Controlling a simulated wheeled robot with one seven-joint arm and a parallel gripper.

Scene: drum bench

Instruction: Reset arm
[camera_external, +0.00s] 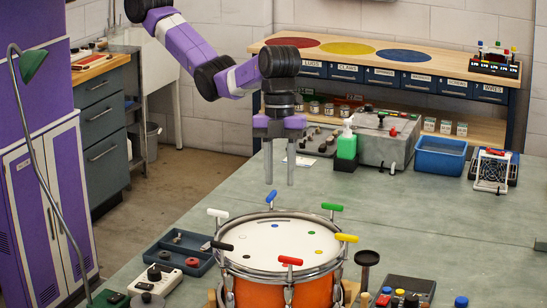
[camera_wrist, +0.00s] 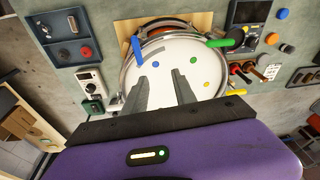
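My gripper (camera_external: 280,178) hangs pointing down above the back of the drum, with its two fingers apart and nothing between them. In the wrist view my gripper (camera_wrist: 165,85) also shows two spread fingers over the drum's white head. The orange drum (camera_external: 258,292) stands on the bench with a white head marked with coloured dots. Several T-shaped keys with coloured handles stand around its rim, among them a green key (camera_external: 332,207), a yellow key (camera_external: 347,238) and a red key (camera_external: 289,260). The fingers appear clear of the drum and keys.
A blue-grey tray (camera_external: 165,250) with small parts lies left of the drum. Behind are a green bottle (camera_external: 346,145), a grey machine (camera_external: 385,140) and a blue bin (camera_external: 440,157). A black-topped stand (camera_external: 367,259) is right of the drum. The bench's right middle is clear.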

